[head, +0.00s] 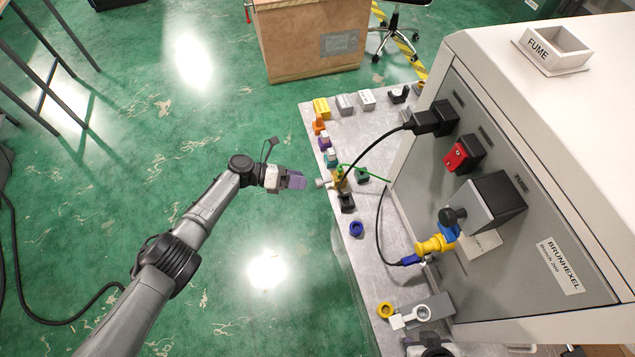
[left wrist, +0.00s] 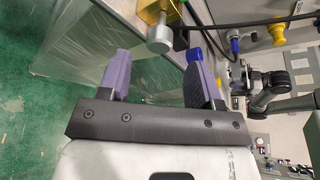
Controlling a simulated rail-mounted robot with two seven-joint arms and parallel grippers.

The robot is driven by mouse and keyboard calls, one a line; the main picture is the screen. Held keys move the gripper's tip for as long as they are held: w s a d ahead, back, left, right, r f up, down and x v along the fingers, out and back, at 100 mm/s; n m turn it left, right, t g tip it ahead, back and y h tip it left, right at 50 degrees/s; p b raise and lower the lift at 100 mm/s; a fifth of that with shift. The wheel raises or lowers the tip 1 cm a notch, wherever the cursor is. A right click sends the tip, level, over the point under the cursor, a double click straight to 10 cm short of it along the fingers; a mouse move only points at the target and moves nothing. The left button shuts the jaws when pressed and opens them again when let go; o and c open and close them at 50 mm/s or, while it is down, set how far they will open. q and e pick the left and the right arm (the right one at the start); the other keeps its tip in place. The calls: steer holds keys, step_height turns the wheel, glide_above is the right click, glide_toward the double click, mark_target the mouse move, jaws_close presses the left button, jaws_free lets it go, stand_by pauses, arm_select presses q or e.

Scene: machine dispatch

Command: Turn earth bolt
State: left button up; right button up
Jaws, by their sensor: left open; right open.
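The earth bolt (head: 321,183) is a silver round head sticking out to the left from a brass block at the bench's left edge. A green wire runs from near the block. In the left wrist view the bolt head (left wrist: 160,40) lies just beyond the fingertips, roughly between their lines. My left gripper (head: 303,181), with purple fingers, is open and empty, a short gap left of the bolt. It also shows in the left wrist view (left wrist: 158,68). My right gripper (head: 428,343) is only partly seen at the bottom edge; its fingers are hard to make out.
A grey machine (head: 480,200) with black, red, blue and yellow connectors stands right of the bench (head: 385,225). Black cables cross the bench near the bolt. Several small coloured blocks line the bench's left edge, with a blue ring (head: 356,229) nearer.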

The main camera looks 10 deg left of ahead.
mark_target(315, 182)
arm_select(q)
steer(key=shift+b+x, duration=0.55)
steer(key=shift+x, duration=2.5)
arm_select(e)
steer(key=shift+f, duration=0.65)
arm_select(q)
steer(key=shift+c, duration=0.2)
arm_select(e)
steer(key=shift+d, duration=0.1)
arm_select(q)
steer(key=c, duration=0.9)
arm_select(e)
steer(key=shift+r, duration=0.1)
arm_select(q)
steer(key=shift+r, duration=0.1)
arm_select(e)
steer(key=shift+r, duration=0.1)
